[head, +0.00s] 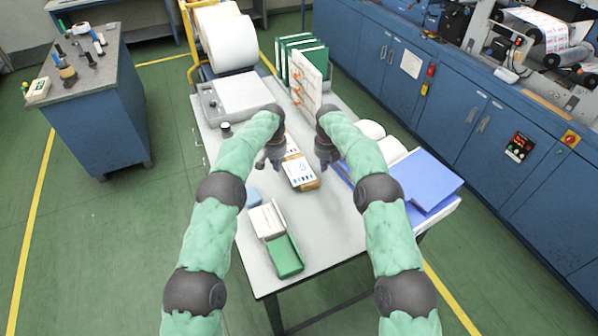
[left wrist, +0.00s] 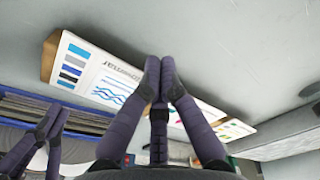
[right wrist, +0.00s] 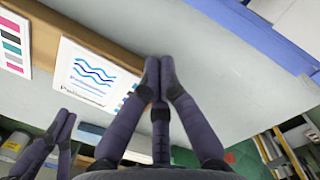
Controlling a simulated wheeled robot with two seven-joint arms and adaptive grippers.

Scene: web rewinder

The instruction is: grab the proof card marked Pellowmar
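A wooden card rack lies mid-table in the head view, with a white card (head: 299,171) bearing a blue mark and small colour patches on its near part. Another card (head: 291,145) is behind it. In the left wrist view a card (left wrist: 100,77) has blue swatches, blue wavy lines and partly hidden lettering ending like "llowmar". In the right wrist view a card (right wrist: 88,76) has blue waves and small lettering that looks like Pellowmar. My left gripper (head: 268,161) is shut and empty left of the rack. My right gripper (head: 327,160) is shut and empty right of it.
A blue folder (head: 425,180) and white rolls are at right. The near right tabletop is clear.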

